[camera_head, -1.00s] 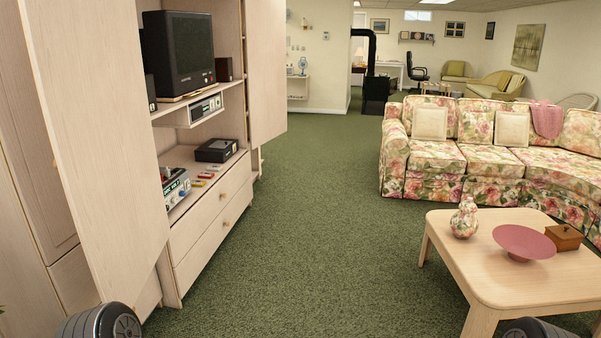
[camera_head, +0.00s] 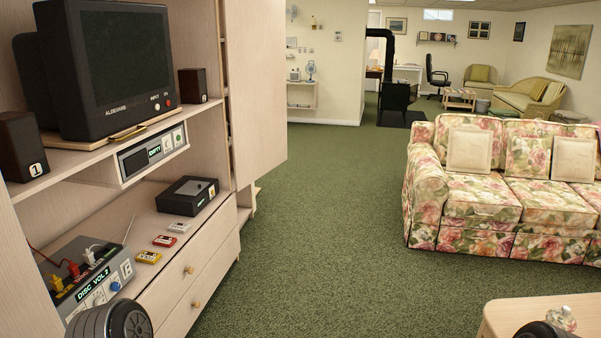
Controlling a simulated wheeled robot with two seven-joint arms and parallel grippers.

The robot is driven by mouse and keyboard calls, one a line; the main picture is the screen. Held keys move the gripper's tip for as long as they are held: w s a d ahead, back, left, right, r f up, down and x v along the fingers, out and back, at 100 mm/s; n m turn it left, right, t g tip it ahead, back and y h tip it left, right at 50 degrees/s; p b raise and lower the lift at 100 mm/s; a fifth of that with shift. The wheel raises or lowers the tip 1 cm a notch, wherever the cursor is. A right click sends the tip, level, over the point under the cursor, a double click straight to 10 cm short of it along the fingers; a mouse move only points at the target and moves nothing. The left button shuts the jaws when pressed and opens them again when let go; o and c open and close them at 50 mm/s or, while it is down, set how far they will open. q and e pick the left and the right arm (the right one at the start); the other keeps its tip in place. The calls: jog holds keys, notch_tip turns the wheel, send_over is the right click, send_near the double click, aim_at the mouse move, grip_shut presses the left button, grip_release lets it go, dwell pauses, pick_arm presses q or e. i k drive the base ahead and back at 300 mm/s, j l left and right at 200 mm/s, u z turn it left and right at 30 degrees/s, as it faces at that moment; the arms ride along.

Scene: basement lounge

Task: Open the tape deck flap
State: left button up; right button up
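Two devices in the wooden cabinet could be the tape deck, and I cannot tell which. One is a black box (camera_head: 188,196) lying on the lower shelf, with a grey panel on top. The other is a pale unit (camera_head: 153,152) set under the television, with a small display reading "EMPTY" and buttons on its front. I cannot make out an open flap on either. Neither gripper is in view; only round dark parts of my arms show at the bottom edge.
A grey device (camera_head: 90,278) labelled "DISC VOL 2", with coloured plugs, sits on the lower shelf beside several small cassettes (camera_head: 164,241). The television (camera_head: 112,75) stands above. The cabinet door (camera_head: 256,90) stands open. Green carpet (camera_head: 310,230) is clear toward the floral sofa (camera_head: 490,200).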

aim_at(192, 188)
jog(key=i, duration=2.65)
jog(key=i+u, duration=0.2)
jog(key=i, duration=0.25)
jog(key=i+l+u, duration=0.25)
jog(key=i, duration=0.2)
jog(key=i+l+u, duration=0.2)
jog(key=i, duration=0.25)
jog(key=i+l+u, duration=0.25)
jog(key=i, duration=0.15)
